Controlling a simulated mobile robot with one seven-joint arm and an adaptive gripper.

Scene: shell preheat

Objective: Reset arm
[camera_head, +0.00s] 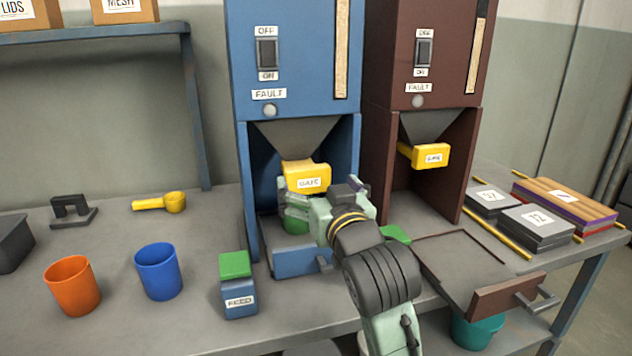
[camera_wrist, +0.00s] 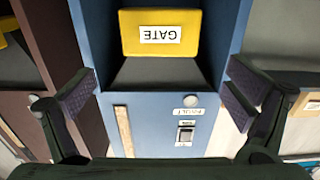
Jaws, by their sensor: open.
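My gripper (camera_head: 322,192) is open, with its fingers spread in front of the lower bay of the blue machine (camera_head: 300,70). In the wrist view the two fingers of my gripper (camera_wrist: 158,100) stand wide apart with nothing between them. The yellow gate block (camera_head: 306,177) of the blue machine is just beyond the fingers; the same gate (camera_wrist: 160,33) shows upside down in the wrist view. I cannot tell whether a finger touches it.
A brown machine (camera_head: 425,60) with its own yellow gate (camera_head: 431,155) stands at the right, its drawer (camera_head: 470,270) pulled out. Plates (camera_head: 537,227) lie right.

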